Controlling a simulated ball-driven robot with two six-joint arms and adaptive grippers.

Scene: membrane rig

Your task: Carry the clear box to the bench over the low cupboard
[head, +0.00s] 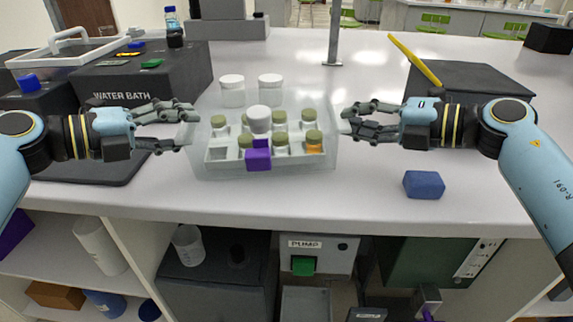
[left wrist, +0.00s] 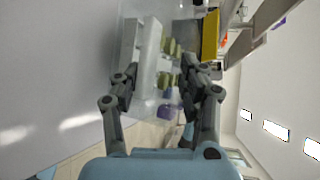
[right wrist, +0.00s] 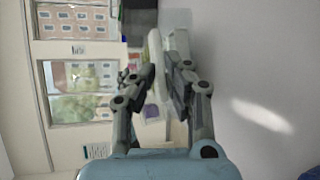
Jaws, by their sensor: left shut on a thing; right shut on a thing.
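The clear box (head: 215,172) stands on or just above the white bench (head: 350,200) in the head view; I cannot tell which. It holds several small vials with olive caps, one orange vial (head: 314,148), white-capped jars and a purple block (head: 259,160). My left gripper (head: 192,127) is shut on the box's left wall. My right gripper (head: 348,122) is shut on its right wall. The box also shows between the fingers in the left wrist view (left wrist: 148,60). In the right wrist view its near wall is largely hidden by the fingers.
A dark water bath (head: 140,92) stands at the left, with a dark mat before it. A blue sponge (head: 424,184) lies right of the box. A yellow stick (head: 414,60) rests on a dark slab (head: 470,85). A pump (head: 318,254) and shelves sit under the bench edge.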

